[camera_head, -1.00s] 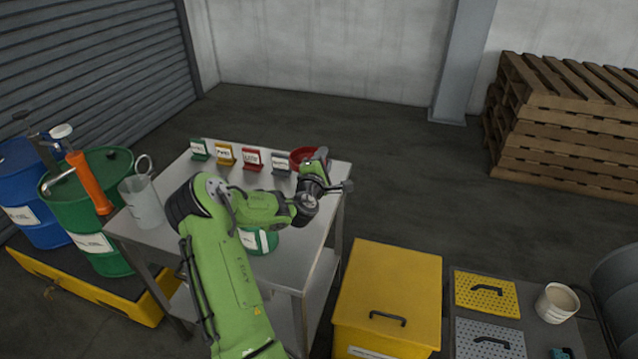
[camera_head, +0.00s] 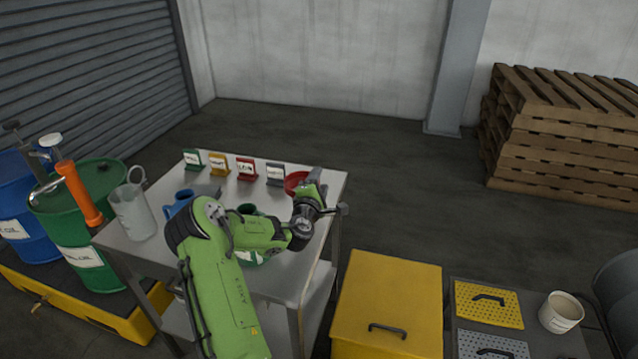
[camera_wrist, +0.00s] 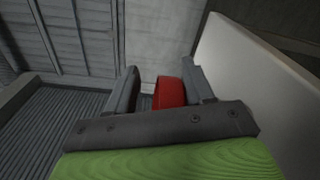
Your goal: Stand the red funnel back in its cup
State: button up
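The red funnel (camera_head: 296,181) is over the right back part of the metal table (camera_head: 325,182), beside my gripper (camera_head: 316,182) and partly hidden by it. In the wrist view the red funnel (camera_wrist: 170,92) shows between the two fingers of my gripper (camera_wrist: 163,88). It lies against the right finger, with a narrow gap visible toward the left one. The funnel moves along with my gripper, so the fingers appear shut on it. I cannot pick out the funnel's cup; my arm hides part of the tabletop.
Several coloured label stands (camera_head: 246,169) line the table's back edge. A blue jug (camera_head: 178,203) and a clear pitcher (camera_head: 132,210) stand at the left. A yellow box (camera_head: 390,290) is at the front right. Drums (camera_head: 80,220) stand left. Floor behind the table is clear.

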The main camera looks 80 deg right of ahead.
jog(key=a+r+b, duration=0.1)
jog(key=a+b, duration=0.2)
jog(key=a, duration=0.9)
jog(key=shift+w+r, duration=0.2)
jog(key=shift+w, duration=0.1)
